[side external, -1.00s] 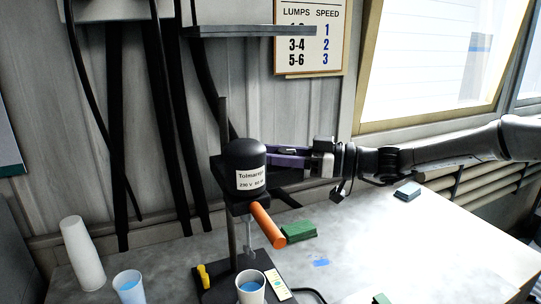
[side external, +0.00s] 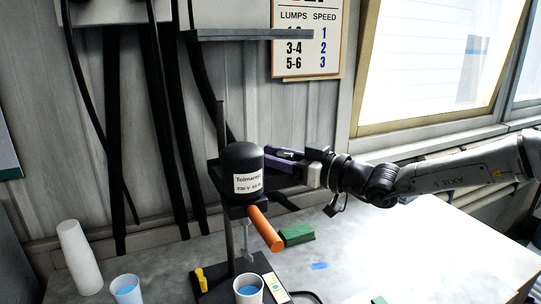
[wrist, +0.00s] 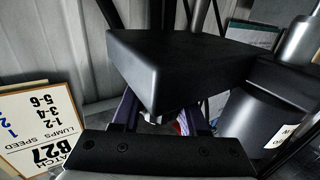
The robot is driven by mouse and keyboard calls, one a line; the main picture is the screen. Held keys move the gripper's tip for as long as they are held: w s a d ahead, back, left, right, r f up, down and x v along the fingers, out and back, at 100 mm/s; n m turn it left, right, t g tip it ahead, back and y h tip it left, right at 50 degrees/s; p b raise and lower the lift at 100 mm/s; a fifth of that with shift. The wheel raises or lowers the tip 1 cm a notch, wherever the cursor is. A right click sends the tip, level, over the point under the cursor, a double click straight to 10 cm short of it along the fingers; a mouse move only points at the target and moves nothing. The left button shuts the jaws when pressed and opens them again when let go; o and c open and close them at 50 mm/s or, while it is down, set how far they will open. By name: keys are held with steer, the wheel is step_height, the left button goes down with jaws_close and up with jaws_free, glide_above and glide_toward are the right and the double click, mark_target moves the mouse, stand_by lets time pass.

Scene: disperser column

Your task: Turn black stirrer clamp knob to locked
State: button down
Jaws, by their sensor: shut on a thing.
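The stirrer's black motor head (side external: 243,166), with a white label, sits on an upright stand rod (side external: 222,120) in the side view. An orange handle (side external: 264,229) slants down from below it. My gripper (side external: 275,165) reaches in from the right, behind the motor head, with purple fingers. In the wrist view, my gripper (wrist: 160,118) has its fingers running under a large black block (wrist: 185,60) that covers their tips. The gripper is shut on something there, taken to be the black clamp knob. The knob is hidden in the side view, so I cannot tell its angle.
A cup of blue liquid (side external: 248,290) stands on the stirrer base. Another cup (side external: 127,289) and a white cup stack (side external: 78,255) stand left. A green block (side external: 297,234) lies right of the handle. The bench (side external: 420,240) is mostly clear at right.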

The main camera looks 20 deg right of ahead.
steer(key=shift+c, duration=2.2)
jaws_free()
steer(key=shift+s, duration=0.1)
steer(key=v, duration=1.3)
steer(key=shift+s+d, duration=0.2)
steer(key=shift+d, duration=0.05)
